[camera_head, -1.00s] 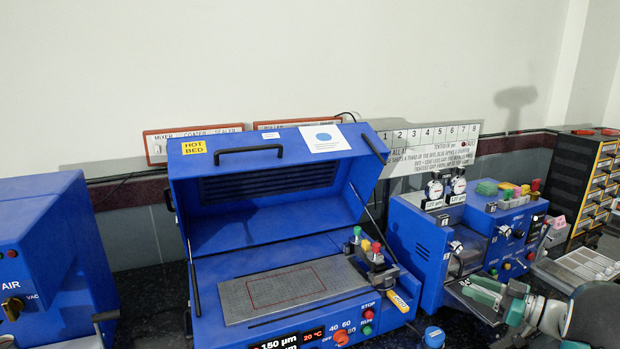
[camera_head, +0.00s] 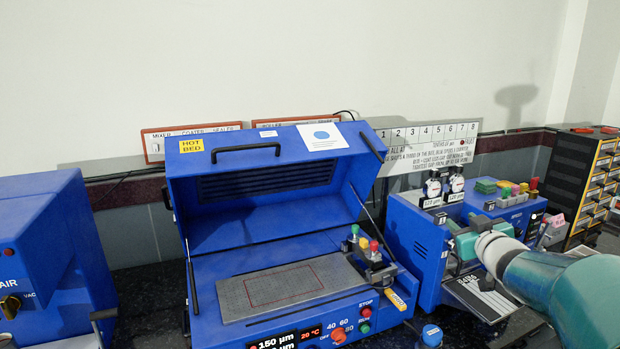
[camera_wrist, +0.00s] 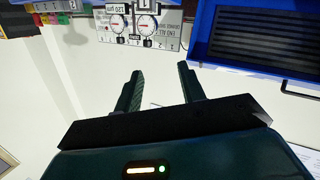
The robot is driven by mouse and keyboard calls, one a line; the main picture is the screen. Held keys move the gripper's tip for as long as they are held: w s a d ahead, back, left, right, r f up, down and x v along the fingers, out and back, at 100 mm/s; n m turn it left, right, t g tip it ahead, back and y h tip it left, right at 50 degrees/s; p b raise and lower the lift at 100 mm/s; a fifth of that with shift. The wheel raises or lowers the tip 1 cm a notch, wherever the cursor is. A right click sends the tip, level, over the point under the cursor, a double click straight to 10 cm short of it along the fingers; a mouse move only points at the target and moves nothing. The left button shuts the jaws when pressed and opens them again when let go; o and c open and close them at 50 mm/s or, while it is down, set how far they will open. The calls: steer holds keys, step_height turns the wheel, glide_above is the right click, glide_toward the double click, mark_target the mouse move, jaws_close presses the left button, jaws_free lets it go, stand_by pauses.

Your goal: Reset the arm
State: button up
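My gripper (camera_head: 452,243) is in the head view at the right, in front of the blue roller machine (camera_head: 427,255) with two dial gauges. My teal and white arm reaches in from the right edge and hides part of that machine. In the wrist view my gripper (camera_wrist: 160,84) shows two dark green fingers spread apart, with nothing between them. The dial gauges (camera_wrist: 147,24) appear upside down beyond the fingertips.
The blue hot bed coater (camera_head: 270,156) stands in the middle with its lid raised. Another blue machine (camera_head: 45,245) is at the left. A dark drawer cabinet (camera_head: 580,170) stands at the far right. A blue round knob (camera_head: 432,336) sits at the front edge.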

steer(key=s+a+f+m+g, duration=0.1)
steer(key=s+a+f+g, duration=0.2)
steer(key=s+a, duration=0.3)
steer(key=s+a+f+m+g, duration=0.1)
steer(key=s+a+f+g, duration=0.2)
steer(key=s, duration=1.3)
steer(key=s+a+f+m+g, duration=0.1)
steer(key=s+a+f+g, duration=0.3)
steer(key=s+a, duration=0.6)
steer(key=shift+s+g, duration=0.6)
